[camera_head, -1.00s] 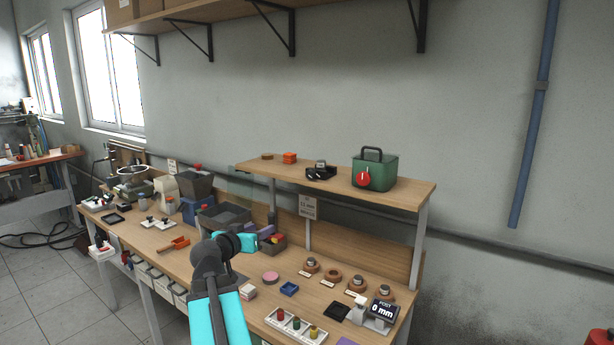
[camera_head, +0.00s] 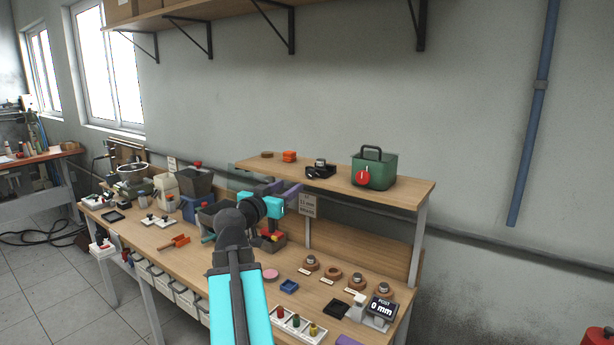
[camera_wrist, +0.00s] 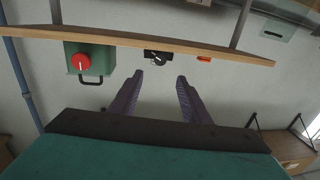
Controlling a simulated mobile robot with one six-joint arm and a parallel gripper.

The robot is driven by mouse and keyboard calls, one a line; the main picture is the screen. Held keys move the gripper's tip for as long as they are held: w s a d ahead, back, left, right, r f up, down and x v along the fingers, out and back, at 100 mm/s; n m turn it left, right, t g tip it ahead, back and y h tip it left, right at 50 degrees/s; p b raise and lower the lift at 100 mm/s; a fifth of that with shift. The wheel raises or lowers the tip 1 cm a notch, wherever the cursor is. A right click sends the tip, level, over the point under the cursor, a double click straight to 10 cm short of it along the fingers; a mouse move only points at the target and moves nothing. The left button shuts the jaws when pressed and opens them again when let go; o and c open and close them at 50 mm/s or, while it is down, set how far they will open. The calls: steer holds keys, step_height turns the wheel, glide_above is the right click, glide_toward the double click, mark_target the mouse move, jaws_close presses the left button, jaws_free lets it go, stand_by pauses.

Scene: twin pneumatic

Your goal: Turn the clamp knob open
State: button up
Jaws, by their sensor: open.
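A small black device with a grey-topped knob (camera_head: 320,164) sits on the raised shelf; I cannot tell for sure that it is the clamp. In the wrist view, which is upside down, the black device (camera_wrist: 157,57) shows a pale pointer mark and lies just beyond the fingertips. A green box (camera_head: 376,170) with a handle and a round red knob (camera_head: 362,177) stands to its right. My gripper (camera_head: 282,189) is open and empty near the shelf's left front. In the wrist view its purple fingers (camera_wrist: 160,78) are spread, with nothing between them.
Below, the bench holds round wooden fixtures, a display reading 0 mm (camera_head: 382,309) and bins.

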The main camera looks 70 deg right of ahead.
mark_target(309, 173)
steer(key=d+p, duration=0.1)
steer(key=d, duration=0.3)
steer(key=s+d+p, duration=0.1)
steer(key=d+p, duration=0.1)
steer(key=d, duration=0.1)
steer(key=d+p, duration=0.1)
steer(key=d, duration=0.3)
steer(key=shift+s+d+r+p, duration=0.2)
steer(key=shift+d+p, duration=0.1)
steer(key=shift+p, duration=0.1)
steer(key=shift+s+d+f+p, duration=0.1)
steer(key=shift+d+p, duration=0.1)
steer(key=shift+d, duration=0.25)
steer(key=shift+d+f+p, duration=0.1)
steer(key=shift+d+p, duration=0.05)
steer(key=shift+d, duration=0.25)
steer(key=c, duration=1)
steer(key=shift+c, duration=0.2)
steer(key=shift+n+b, duration=0.5)
steer(key=shift+n, duration=0.2)
steer(key=shift+n+b, duration=0.35)
steer(key=shift+n, duration=0.45)
steer(key=o, duration=1)
